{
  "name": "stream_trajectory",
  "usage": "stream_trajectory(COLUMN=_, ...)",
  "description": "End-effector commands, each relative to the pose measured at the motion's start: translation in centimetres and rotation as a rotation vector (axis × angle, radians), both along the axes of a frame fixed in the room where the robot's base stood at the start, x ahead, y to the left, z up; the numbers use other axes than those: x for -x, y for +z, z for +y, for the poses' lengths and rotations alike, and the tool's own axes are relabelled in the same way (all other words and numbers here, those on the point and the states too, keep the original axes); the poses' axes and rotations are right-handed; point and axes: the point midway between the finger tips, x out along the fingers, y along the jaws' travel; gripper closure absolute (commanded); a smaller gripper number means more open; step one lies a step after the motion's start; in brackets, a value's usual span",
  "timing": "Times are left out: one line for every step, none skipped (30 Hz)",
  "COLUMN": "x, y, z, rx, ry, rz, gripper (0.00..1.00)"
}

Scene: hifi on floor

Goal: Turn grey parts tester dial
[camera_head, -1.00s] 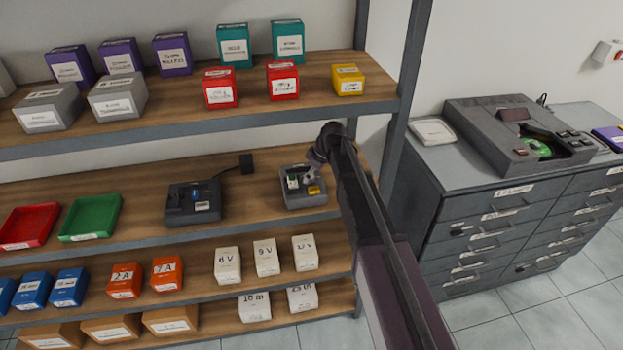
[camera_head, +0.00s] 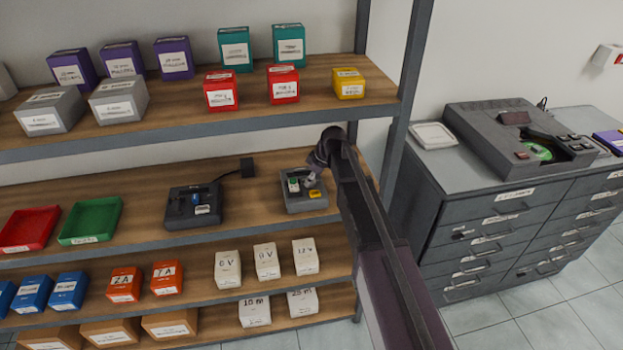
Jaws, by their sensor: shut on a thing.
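A small grey device (camera_head: 303,205), which looks like the parts tester, sits near the right end of the middle shelf (camera_head: 130,245). Its top carries a white-and-green part and a yellow label or part. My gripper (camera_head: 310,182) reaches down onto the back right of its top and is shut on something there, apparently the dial. The dial itself is hidden by the fingers, so its angle cannot be read.
A dark device with a blue part (camera_head: 194,208) and a black plug block stands to the left. Red (camera_head: 29,229) and green (camera_head: 90,220) trays lie further left. The loaded upper shelf (camera_head: 200,130) overhangs, and a grey shelf post (camera_head: 395,95) stands right of my arm.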

Motion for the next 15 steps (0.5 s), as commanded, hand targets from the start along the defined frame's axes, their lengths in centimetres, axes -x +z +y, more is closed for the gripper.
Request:
stream_trajectory(x=-0.11, y=0.0, z=0.04, rx=0.001, ry=-0.007, rz=-0.003, gripper=0.97)
stream_trajectory(x=-0.11, y=0.0, z=0.05, rx=0.001, ry=-0.012, rz=-0.003, gripper=0.97)
stream_trajectory(x=-0.11, y=0.0, z=0.08, rx=0.001, ry=-0.02, rz=-0.003, gripper=0.97)
stream_trajectory(x=-0.09, y=0.01, z=0.09, rx=0.001, ry=-0.027, rz=-0.003, gripper=0.97)
stream_trajectory(x=-0.09, y=0.0, z=0.11, rx=0.0, ry=-0.038, rz=-0.003, gripper=0.97)
stream_trajectory(x=-0.07, y=0.01, z=0.13, rx=0.0, ry=-0.051, rz=-0.003, gripper=0.97)
stream_trajectory(x=-0.06, y=0.01, z=0.15, rx=0.0, ry=-0.063, rz=-0.002, gripper=0.97)
stream_trajectory(x=-0.05, y=0.01, z=0.16, rx=0.0, ry=-0.077, rz=-0.003, gripper=0.97)
stream_trajectory(x=-0.05, y=0.01, z=0.17, rx=0.0, ry=-0.097, rz=-0.003, gripper=0.97)
stream_trajectory(x=-0.03, y=0.01, z=0.19, rx=0.0, ry=-0.113, rz=-0.004, gripper=0.97)
stream_trajectory(x=-0.03, y=0.01, z=0.2, rx=0.0, ry=-0.132, rz=-0.004, gripper=0.97)
stream_trajectory(x=0.0, y=0.01, z=0.22, rx=0.0, ry=-0.157, rz=-0.003, gripper=0.97)
stream_trajectory(x=0.0, y=0.02, z=0.24, rx=-0.001, ry=-0.177, rz=-0.004, gripper=0.97)
stream_trajectory(x=0.01, y=0.02, z=0.26, rx=-0.001, ry=-0.199, rz=-0.003, gripper=0.97)
stream_trajectory(x=0.02, y=0.02, z=0.26, rx=-0.001, ry=-0.229, rz=-0.004, gripper=0.97)
